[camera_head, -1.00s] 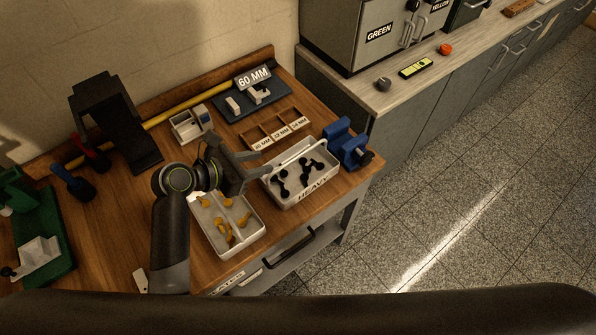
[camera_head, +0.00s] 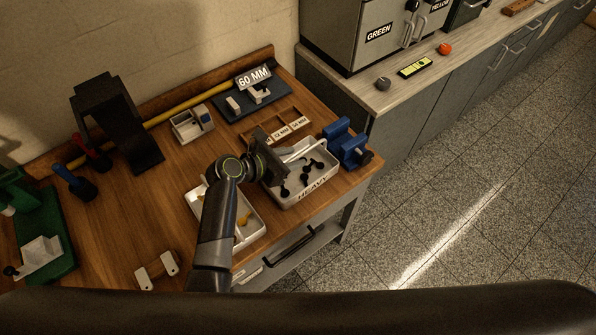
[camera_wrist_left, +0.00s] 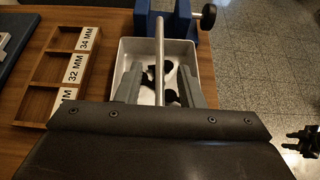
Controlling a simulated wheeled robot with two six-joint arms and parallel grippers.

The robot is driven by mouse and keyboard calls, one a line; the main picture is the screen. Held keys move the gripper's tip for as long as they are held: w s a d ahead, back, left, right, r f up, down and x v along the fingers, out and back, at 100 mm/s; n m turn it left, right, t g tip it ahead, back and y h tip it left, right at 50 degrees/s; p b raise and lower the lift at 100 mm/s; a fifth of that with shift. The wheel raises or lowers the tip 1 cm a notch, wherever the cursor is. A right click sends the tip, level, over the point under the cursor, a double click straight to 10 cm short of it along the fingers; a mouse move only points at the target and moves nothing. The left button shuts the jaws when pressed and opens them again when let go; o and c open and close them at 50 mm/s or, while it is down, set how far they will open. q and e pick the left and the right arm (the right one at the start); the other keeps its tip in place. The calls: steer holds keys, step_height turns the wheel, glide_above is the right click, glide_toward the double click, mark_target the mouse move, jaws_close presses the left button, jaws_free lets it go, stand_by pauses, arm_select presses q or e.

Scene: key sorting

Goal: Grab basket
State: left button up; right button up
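The white basket labelled HEAVY (camera_head: 307,198) sits at the table's front right edge with several black keys (camera_head: 306,178) inside. Its pale handle (camera_head: 302,150) stands up across it. My left gripper (camera_head: 281,158) is over the basket's left part at the handle. In the left wrist view, its two grey fingers (camera_wrist_left: 160,88) are apart, with the handle bar (camera_wrist_left: 160,55) running between them. I see a gap on both sides of the bar. A small dark pronged shape (camera_wrist_left: 304,141) at that view's right edge may be my right gripper, but it is unclear.
A second white tray (camera_head: 255,234) with yellow keys lies left of the basket, partly hidden by my arm. A blue vise (camera_head: 346,145) stands close behind the basket's right end. A wooden sorter (camera_head: 284,128) with size labels lies behind. The floor right of the table is clear.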

arm_select(q)
jaws_close()
stand_by(1.5)
